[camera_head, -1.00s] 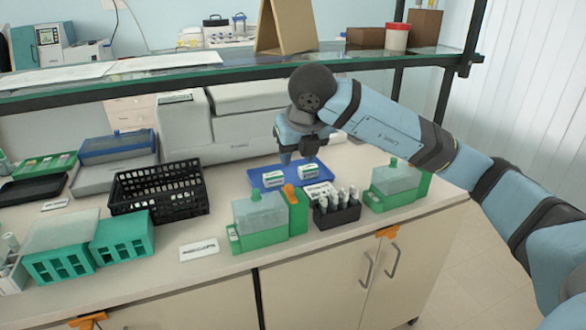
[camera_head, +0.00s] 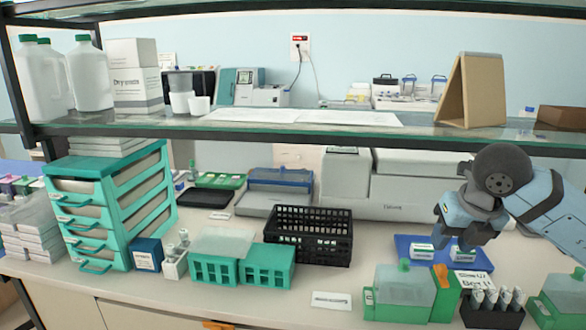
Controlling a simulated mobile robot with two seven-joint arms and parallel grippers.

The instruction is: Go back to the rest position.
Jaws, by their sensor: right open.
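My right gripper (camera_head: 457,243) comes in from the right edge and hangs over the blue tray (camera_head: 484,262). Its jaws are open, with the fingertips pointing down near two small white-and-green boxes, the left one (camera_head: 421,252) and the right one (camera_head: 464,253), on the tray. I cannot tell whether the fingertips touch the right box. My left gripper is not in view.
A glass shelf (camera_head: 300,130) runs above the bench. Green-based staining boxes (camera_head: 400,293) and a black tube rack (camera_head: 490,315) stand in front of the tray. A black basket (camera_head: 308,235) and teal racks (camera_head: 215,268) stand left. Some bare bench lies around the white label (camera_head: 331,300).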

